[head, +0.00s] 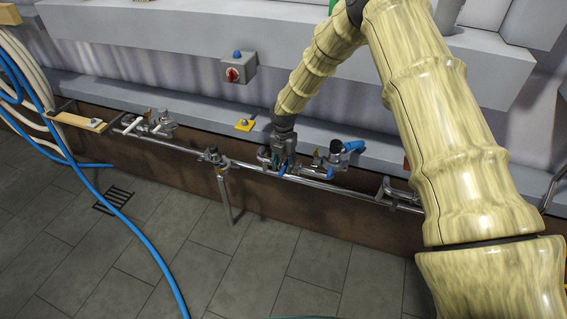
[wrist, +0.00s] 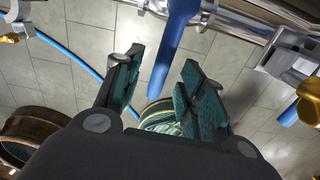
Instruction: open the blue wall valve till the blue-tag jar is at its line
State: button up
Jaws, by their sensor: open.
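My gripper (head: 284,158) is at the pipe run along the wall, over a valve with a blue lever (head: 282,172). In the wrist view my gripper (wrist: 160,82) is open, with teal pads on its fingers. The blue lever (wrist: 176,45) reaches down between the fingers, with a gap visible on each side.
Another blue handle (head: 353,146) sits just right of my gripper. A grey box with a red knob (head: 232,75) is on the wall. Blue hose (head: 107,205) crosses the tiled floor at left. A brown round vessel (wrist: 22,132) shows in the wrist view. The front floor is mostly clear.

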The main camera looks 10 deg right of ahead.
jog(key=shift+f, duration=0.15)
jog(key=shift+f+b, duration=0.55)
jog(key=shift+f, duration=0.7)
